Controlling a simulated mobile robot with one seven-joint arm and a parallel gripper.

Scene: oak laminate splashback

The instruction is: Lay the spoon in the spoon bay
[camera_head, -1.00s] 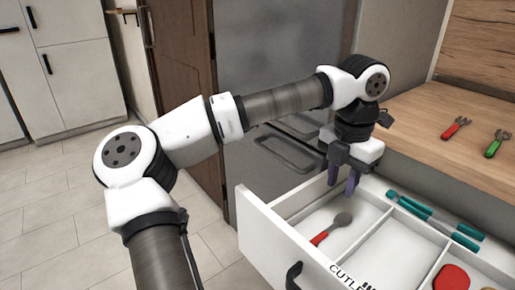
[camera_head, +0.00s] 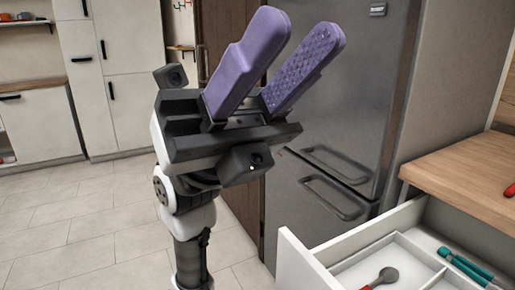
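The spoon (camera_head: 387,276) has a grey head and a red handle. It lies in the left compartment of the open white drawer (camera_head: 299,262), and the picture's bottom edge cuts off part of the handle. No label saying which compartment is the spoon bay shows now. My gripper (camera_head: 298,30) is raised close to the camera, well above and to the left of the drawer. Its two purple fingers point up and stand apart with nothing between them.
Teal-handled utensils (camera_head: 465,266) lie in the compartment to the right. The wooden counter (camera_head: 455,172) is at the right, with part of a red-handled item (camera_head: 509,190) at the picture's edge. A grey fridge (camera_head: 345,110) stands behind the drawer. The floor at left is clear.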

